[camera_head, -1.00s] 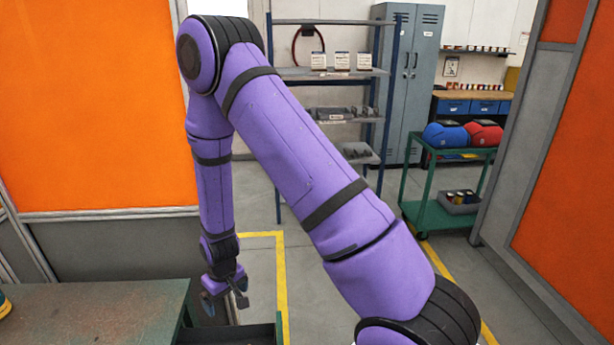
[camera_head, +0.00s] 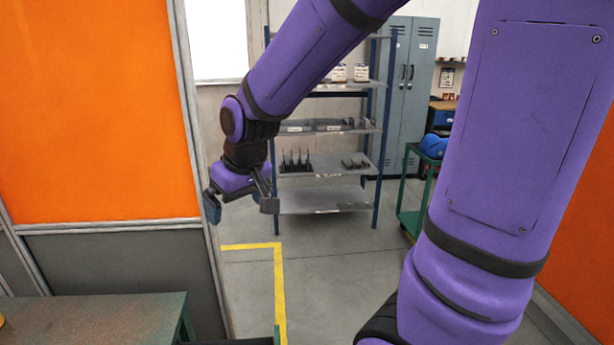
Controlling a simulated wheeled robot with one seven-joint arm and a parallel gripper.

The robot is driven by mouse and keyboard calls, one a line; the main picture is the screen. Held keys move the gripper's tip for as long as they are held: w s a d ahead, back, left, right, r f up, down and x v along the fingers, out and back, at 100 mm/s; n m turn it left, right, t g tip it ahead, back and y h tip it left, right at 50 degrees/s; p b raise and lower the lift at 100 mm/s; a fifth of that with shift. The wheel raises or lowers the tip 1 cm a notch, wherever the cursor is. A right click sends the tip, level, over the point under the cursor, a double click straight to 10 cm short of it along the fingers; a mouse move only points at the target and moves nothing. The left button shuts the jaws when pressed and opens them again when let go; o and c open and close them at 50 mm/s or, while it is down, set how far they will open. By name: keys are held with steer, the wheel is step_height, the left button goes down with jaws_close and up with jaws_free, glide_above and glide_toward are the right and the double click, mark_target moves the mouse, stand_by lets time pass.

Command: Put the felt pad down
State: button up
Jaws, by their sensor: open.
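My gripper (camera_head: 240,207) hangs at the end of my purple arm, left of the middle of the view. Its two fingers are apart, with nothing seen between them. It is in the air above the floor, in front of the shelf rack's left side. I cannot see a felt pad anywhere in this view.
A green-topped table (camera_head: 100,322) stands at the lower left. A blue-framed shelf rack (camera_head: 325,201) with several items stands behind my gripper. A grey locker (camera_head: 408,95) and green cart (camera_head: 412,221) are farther right. Orange panels (camera_head: 85,110) close off the left. Yellow-lined floor (camera_head: 330,265) is clear.

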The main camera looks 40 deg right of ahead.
steer(key=s+d+r, duration=0.1)
steer(key=s+r, duration=0.4)
steer(key=s, duration=0.3)
steer(key=s+d+r+t, duration=0.1)
steer(key=s+r, duration=0.4)
steer(key=s, duration=0.3)
steer(key=shift+s+d+m+t+h, duration=0.2)
steer(key=shift+d+m+t+h, duration=0.1)
steer(key=shift+d+m, duration=0.1)
stand_by(0.4)
